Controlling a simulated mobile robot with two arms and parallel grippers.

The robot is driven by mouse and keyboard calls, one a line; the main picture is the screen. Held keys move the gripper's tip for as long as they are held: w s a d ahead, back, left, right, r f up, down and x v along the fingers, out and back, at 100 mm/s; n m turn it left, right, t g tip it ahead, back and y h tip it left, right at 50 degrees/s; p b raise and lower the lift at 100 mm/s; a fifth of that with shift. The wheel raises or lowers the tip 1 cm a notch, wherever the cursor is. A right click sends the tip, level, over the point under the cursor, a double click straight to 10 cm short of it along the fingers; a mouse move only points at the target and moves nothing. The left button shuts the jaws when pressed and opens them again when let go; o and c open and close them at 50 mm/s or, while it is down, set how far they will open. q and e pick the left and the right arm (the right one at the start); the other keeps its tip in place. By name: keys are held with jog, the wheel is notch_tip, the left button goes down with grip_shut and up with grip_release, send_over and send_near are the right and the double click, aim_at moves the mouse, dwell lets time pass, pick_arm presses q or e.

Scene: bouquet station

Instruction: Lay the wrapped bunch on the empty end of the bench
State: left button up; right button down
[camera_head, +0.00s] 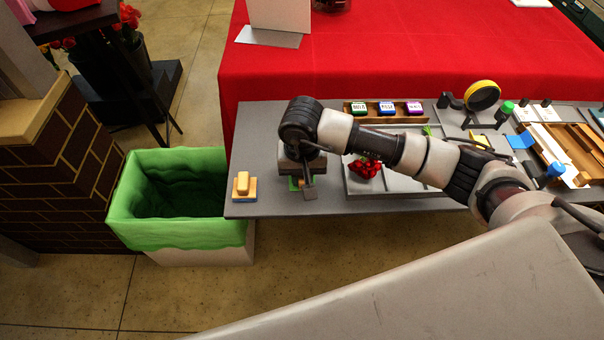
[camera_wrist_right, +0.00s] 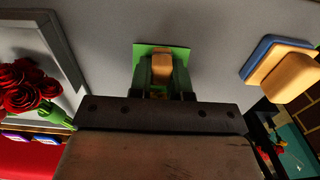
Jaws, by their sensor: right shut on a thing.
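A bunch of red roses (camera_head: 365,169) lies on the pale tray (camera_head: 400,183) on the grey bench (camera_head: 265,135), partly behind my right arm. The roses (camera_wrist_right: 27,88) and their green stems (camera_wrist_right: 55,114) show at the left of the right wrist view; I cannot tell whether they are wrapped. My right gripper (camera_head: 307,186) is left of the tray, low over the bench. It is shut on a tan block with a green base (camera_wrist_right: 161,64). Whether that base touches the bench is unclear. My left gripper is not in view.
Another tan block (camera_head: 243,185) on a blue base sits at the bench's left end. A green-lined bin (camera_head: 180,247) stands left of the bench. Small coloured blocks in a wooden rack (camera_head: 386,107) stand at the back. Tools crowd the right side.

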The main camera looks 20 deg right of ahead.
dwell(0.4)
jog(key=c, duration=0.6)
grip_release()
jog(key=shift+r+p, duration=1.4)
jog(key=shift+r, duration=2.1)
